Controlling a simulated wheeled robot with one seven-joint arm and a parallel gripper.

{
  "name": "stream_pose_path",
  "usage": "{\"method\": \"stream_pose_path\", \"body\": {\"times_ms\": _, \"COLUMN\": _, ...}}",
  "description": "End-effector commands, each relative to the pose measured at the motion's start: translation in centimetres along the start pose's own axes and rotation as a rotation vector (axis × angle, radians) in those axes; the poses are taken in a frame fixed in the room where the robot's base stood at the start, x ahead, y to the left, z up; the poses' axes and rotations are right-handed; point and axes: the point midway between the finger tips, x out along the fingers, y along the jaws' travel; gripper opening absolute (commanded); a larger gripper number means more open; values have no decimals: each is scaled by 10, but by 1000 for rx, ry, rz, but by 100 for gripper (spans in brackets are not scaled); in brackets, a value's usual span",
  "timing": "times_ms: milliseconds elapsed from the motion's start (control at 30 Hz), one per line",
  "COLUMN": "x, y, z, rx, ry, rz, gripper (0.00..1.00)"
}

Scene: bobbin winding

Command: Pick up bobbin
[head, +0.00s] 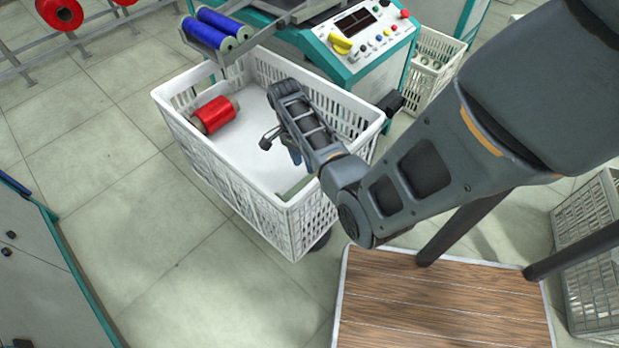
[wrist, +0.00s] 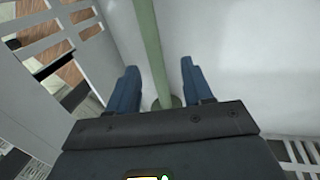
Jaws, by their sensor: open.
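A bare pale green bobbin (head: 294,188) lies in the white crate (head: 222,172), by its near wall; my arm partly hides it in the head view. In the wrist view the green bobbin (wrist: 152,45) runs lengthwise between the two blue fingers, with a round flange at its near end. My gripper (wrist: 158,68) is open, its fingers on either side of the bobbin with a gap showing on both sides. In the head view only a bit of blue finger (head: 295,155) shows below the wrist. A red wound bobbin (head: 215,114) lies at the crate's left side.
The crate's slatted walls stand close around my gripper. A teal winding machine (head: 350,60) with a control panel stands behind, with blue bobbins (head: 217,30) on its rack. Another white crate (head: 432,62) stands behind right. A wooden-topped platform (head: 440,305) is in front.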

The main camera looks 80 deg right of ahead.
Motion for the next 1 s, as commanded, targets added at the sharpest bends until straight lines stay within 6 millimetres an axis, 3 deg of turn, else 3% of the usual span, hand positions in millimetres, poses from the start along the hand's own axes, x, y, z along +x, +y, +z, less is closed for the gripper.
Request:
{"method": "stream_pose_path", "body": {"times_ms": 400, "x": 49, "y": 7, "z": -1, "rx": -1, "ry": -1, "rz": -1, "gripper": 50}}
{"method": "stream_pose_path", "body": {"times_ms": 667, "x": 51, "y": 7, "z": -1, "rx": -2, "ry": 0, "rz": -3, "gripper": 50}}
{"method": "stream_pose_path", "body": {"times_ms": 1000, "x": 51, "y": 7, "z": -1, "rx": -2, "ry": 0, "rz": -3, "gripper": 18}}
